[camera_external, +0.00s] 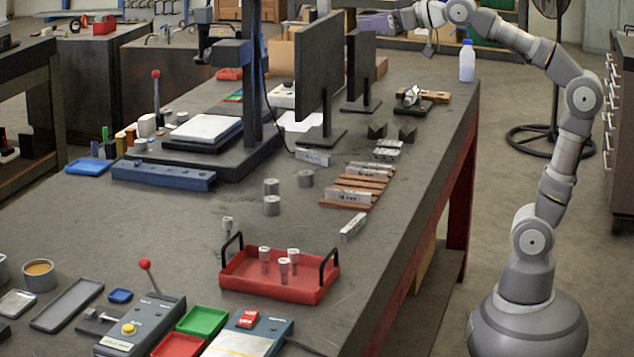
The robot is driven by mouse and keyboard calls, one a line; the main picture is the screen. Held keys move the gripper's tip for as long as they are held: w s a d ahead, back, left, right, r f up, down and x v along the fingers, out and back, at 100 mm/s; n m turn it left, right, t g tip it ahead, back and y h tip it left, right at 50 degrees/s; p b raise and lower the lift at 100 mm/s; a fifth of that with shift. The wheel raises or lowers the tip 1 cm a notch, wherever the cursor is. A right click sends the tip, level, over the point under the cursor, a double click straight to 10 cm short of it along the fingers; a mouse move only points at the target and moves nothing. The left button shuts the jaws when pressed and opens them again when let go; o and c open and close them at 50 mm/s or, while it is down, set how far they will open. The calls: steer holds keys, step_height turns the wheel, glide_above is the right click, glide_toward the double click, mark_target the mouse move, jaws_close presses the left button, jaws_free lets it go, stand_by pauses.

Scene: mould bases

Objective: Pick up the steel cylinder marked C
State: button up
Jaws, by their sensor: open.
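Three short grey steel cylinders stand close together on the grey workbench: one at the back left (271,186), one at the right (305,179) and one at the front (271,205). No letter can be read on any of them at this size, so I cannot tell which is marked C. My gripper (372,22) is at the far end of the bench, high up by the top of the dark monitors, well away from the cylinders. It is open. Its fingertips are small and hard to make out, and nothing shows between them.
A red tray (280,288) with black handles holds several pin-like parts in front of the cylinders. A blue block with holes (163,175) lies to their left. Brown racks with metal bars (345,203) lie to their right. Dark monitors (319,80) stand behind. Bare bench surrounds the cylinders.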

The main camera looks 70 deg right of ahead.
steer(key=shift+o, duration=0.4)
steer(key=o, duration=0.3)
steer(key=m+g+h+p, duration=0.1)
steer(key=m+g+p, duration=0.3)
steer(key=g+p, duration=0.95)
glide_above(273, 198)
steer(key=s+a+p, duration=0.1)
steer(key=s+p, duration=0.1)
steer(key=p, duration=0.3)
step_height(273, 198, down, 28)
steer(key=f+t, duration=0.1)
steer(key=t, duration=0.4)
steer(key=f+g, duration=0.1)
steer(key=f, duration=0.4)
steer(key=w+f, duration=0.1)
steer(key=f, duration=0.5)
steer(key=w+f+g, duration=0.1)
steer(key=f, duration=0.5)
steer(key=shift+w+d+f+m+g+h+p, duration=0.1)
steer(key=shift+d+f+m+g+h+p, duration=0.2)
steer(key=shift+d+m+g+h, duration=0.1)
